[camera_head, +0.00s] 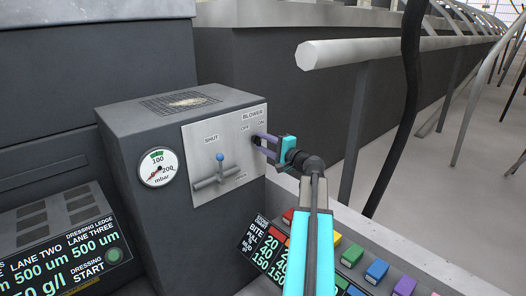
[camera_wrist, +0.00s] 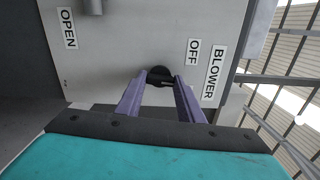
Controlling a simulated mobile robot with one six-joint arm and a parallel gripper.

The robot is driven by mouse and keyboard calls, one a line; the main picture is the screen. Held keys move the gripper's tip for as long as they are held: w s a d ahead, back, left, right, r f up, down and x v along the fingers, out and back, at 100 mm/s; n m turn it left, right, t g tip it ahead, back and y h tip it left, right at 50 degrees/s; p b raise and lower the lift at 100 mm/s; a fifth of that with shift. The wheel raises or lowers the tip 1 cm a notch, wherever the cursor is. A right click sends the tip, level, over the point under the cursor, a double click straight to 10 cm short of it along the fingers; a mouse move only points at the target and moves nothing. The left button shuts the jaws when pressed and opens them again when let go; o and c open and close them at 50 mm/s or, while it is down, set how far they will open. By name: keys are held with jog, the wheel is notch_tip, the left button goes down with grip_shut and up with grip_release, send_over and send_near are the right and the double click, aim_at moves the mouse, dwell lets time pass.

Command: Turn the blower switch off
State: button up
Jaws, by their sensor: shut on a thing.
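The blower switch is a small black round knob (camera_wrist: 160,73) on the pale panel (camera_wrist: 125,50) of a dark grey box. In the wrist view it sits between the purple fingertips of my gripper (camera_wrist: 160,80), which is shut on it. In the head view my gripper (camera_head: 264,140) reaches the panel from the right, and its fingers hide most of the knob. The OFF label (camera_head: 245,128) is above and left of the knob, and the ON label (camera_head: 262,123) is at the right. I cannot tell which way the knob points.
A blue-tipped lever (camera_head: 220,170) stands left of the knob, under the SHUT label. A pressure gauge (camera_head: 158,167) is on the box's left side. Coloured blocks (camera_head: 376,271) sit on a ledge below my arm. A pale rail (camera_head: 350,52) and black hose (camera_head: 408,90) are at the right.

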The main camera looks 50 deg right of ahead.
jog(key=n+b, duration=0.9)
jog(key=b, duration=0.3)
jog(key=shift+f+b, duration=0.1)
jog(key=shift+b, duration=0.25)
dwell(0.4)
jog(key=o, duration=1.1)
jog(key=shift+c, duration=0.2)
jog(key=shift+s, duration=0.1)
jog(key=s+a+p, duration=0.1)
jog(key=s+p, duration=0.1)
jog(key=s, duration=1.1)
jog(key=shift+s, duration=0.35)
jog(key=shift+w, duration=0.1)
